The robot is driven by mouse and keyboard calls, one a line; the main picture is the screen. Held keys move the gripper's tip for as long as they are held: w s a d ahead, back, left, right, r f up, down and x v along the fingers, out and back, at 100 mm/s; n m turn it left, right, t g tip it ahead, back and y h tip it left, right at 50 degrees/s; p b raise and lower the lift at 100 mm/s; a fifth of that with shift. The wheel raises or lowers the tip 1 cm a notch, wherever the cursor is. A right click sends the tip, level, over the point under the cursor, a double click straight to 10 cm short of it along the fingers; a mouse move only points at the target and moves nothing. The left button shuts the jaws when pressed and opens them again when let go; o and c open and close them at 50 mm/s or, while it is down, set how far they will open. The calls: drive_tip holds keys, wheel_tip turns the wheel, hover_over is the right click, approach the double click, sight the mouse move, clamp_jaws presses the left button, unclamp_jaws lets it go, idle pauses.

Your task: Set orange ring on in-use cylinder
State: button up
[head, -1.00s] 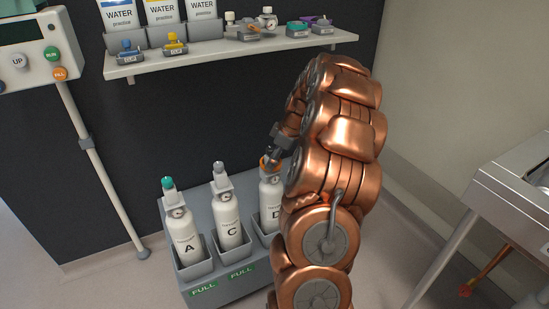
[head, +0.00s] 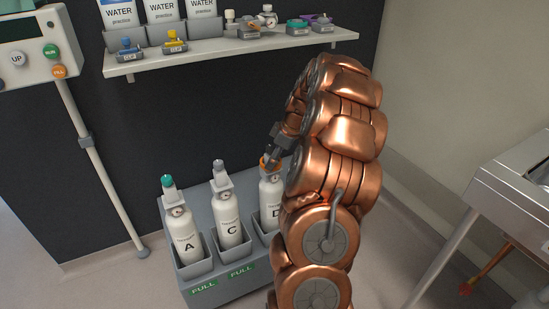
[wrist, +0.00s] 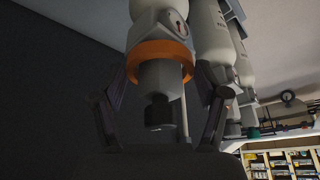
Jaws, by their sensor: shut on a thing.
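The orange ring (head: 266,164) is at the top of the white cylinder marked D (head: 271,194), the rightmost in the rack. In the wrist view, the gripper (wrist: 163,72) straddles the valve. My arm hides D's right side and the front of its slot.
Cylinders A (head: 185,240) and C (head: 227,222) stand upright left of D in the grey rack (head: 205,212), above green FULL labels. A shelf (head: 230,48) with boxes and small fittings is above. A metal table (head: 510,190) stands at right.

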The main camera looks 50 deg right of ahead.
drive_tip(key=shift+f+b, duration=0.3)
drive_tip(key=shift+f, duration=0.1)
idle(0.6)
drive_tip(key=o, duration=1.5)
drive_tip(key=shift+r, duration=0.15)
drive_tip(key=shift+p+v, duration=0.3)
drive_tip(key=shift+v, duration=3.75)
drive_tip(key=shift+w, duration=0.1)
drive_tip(key=shift+a, duration=0.1)
